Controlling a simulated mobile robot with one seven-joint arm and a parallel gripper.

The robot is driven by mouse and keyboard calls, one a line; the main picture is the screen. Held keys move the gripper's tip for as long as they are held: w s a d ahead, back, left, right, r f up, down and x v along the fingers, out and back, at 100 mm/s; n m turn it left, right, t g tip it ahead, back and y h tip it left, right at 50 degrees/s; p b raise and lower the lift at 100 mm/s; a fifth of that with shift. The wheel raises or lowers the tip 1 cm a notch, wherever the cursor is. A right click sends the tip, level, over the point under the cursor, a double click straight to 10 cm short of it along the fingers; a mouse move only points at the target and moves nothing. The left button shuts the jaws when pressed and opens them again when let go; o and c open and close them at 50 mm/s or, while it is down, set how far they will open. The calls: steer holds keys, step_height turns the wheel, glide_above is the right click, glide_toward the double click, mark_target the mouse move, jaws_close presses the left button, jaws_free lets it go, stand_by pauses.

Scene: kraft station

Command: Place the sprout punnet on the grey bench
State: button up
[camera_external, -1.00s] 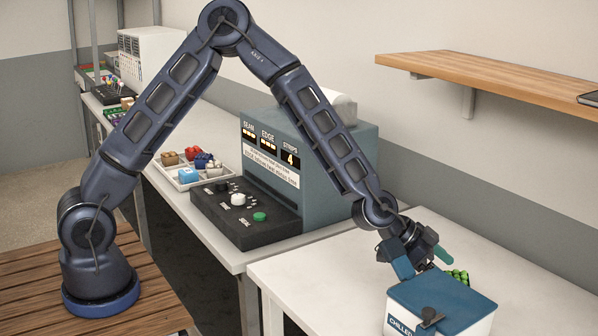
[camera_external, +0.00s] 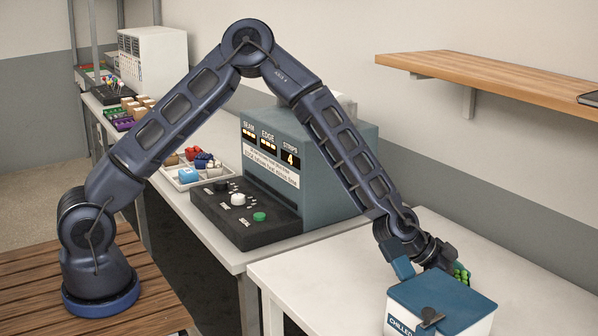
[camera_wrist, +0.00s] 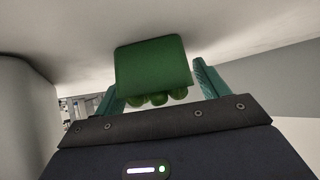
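The sprout punnet (camera_external: 461,272) is small and green with round green sprouts. In the external view it is behind the chilled box on the white-topped table (camera_external: 535,290), partly hidden by my gripper (camera_external: 432,267). In the wrist view the punnet (camera_wrist: 152,62) lies between and ahead of my two teal fingers, which stand about its width apart. My gripper looks open around it; whether the fingers touch its sides is unclear. A pale grey bench (camera_external: 232,259) stands to the left and carries the control machine.
The chilled box (camera_external: 440,300), white with a blue lid, stands close in front of my gripper. The machine (camera_external: 310,160) and a divided tray (camera_external: 187,183) with small items occupy the pale bench. A wooden shelf (camera_external: 500,75) juts from the wall. The white table's left part is clear.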

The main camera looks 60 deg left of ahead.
steer(key=c, duration=0.9)
